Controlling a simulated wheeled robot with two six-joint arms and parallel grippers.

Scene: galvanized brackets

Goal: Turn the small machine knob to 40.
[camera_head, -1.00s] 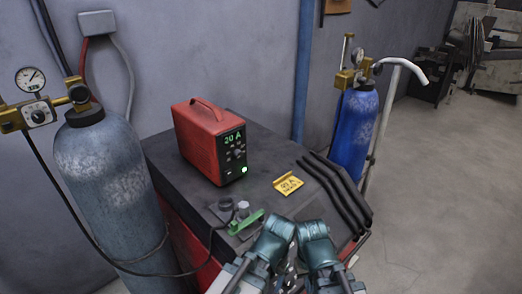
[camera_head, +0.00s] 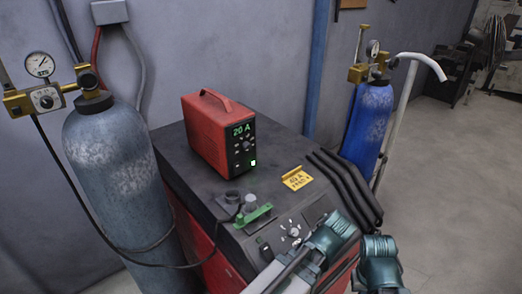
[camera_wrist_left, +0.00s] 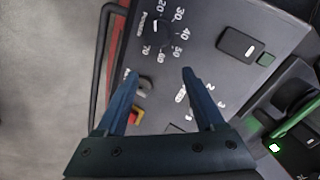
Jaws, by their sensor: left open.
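The small red machine (camera_head: 215,135) stands on the larger red and dark cart machine. Its front shows "20 A" in green, small dark controls (camera_head: 246,146) and a lit green lamp. In the left wrist view, a dark round knob (camera_wrist_left: 158,33) sits inside a dial marked 20 to 70 on a sloped panel; its pointer is not readable. My left gripper (camera_wrist_left: 159,73) is open and empty, its fingertips apart just below that dial in the picture. A grey knob (camera_wrist_left: 146,84) shows between the fingers. My right arm shows in the head view, but its gripper does not.
A grey cylinder (camera_head: 112,175) stands left, a blue one (camera_head: 366,125) behind right. Open floor is at right.

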